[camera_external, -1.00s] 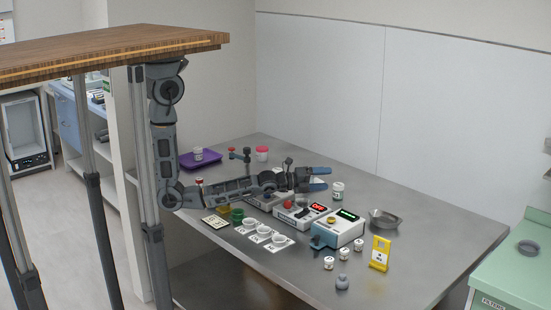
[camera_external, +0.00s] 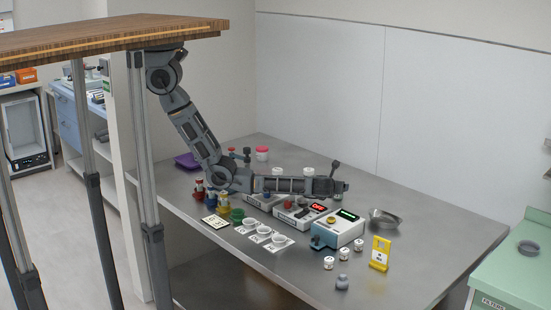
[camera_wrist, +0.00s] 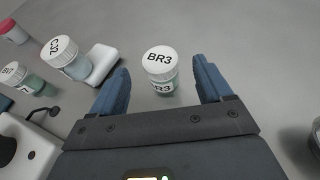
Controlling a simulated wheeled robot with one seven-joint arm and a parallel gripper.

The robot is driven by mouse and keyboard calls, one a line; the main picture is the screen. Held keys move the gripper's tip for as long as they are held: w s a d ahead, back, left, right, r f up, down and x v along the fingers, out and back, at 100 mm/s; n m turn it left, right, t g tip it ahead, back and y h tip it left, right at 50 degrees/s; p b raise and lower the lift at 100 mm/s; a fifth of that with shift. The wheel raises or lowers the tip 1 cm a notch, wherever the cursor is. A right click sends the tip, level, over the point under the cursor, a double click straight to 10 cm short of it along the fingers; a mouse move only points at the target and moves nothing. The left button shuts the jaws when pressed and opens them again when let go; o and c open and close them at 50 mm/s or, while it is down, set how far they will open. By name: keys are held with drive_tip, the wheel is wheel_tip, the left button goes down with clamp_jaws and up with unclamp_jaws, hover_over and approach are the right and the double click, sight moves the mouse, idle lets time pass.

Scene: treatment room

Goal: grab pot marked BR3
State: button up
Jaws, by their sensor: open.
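The pot marked BR3 (camera_wrist: 161,73) shows in the wrist view, with a white lid lettered BR3, a clear greenish body and a label. It stands upright on the grey table. My gripper (camera_wrist: 162,68) is open, with its two blue fingers pointing towards the pot, one to each side. The pot appears between the fingertips, with a visible gap on both sides; the fingers are not closed on it. In the external view my arm's end is over the middle of the table, and its fingers are hard to make out there.
Pot CJ2 (camera_wrist: 66,58) stands left of BR3 beside a white block (camera_wrist: 103,63). In the external view, instrument boxes (camera_external: 337,229) stand in front of the arm, and a metal bowl (camera_external: 384,219) stands to the right.

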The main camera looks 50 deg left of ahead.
drive_tip(key=b+x, duration=0.4)
drive_tip(key=x, duration=0.1)
drive_tip(key=shift+f, duration=0.25)
drive_tip(key=shift+w+a+f+b, duration=0.1)
drive_tip(key=shift+w+a+b, duration=0.3)
drive_tip(key=shift+w+b, duration=0.5)
drive_tip(key=shift+c, duration=0.4)
drive_tip(key=c, duration=1)
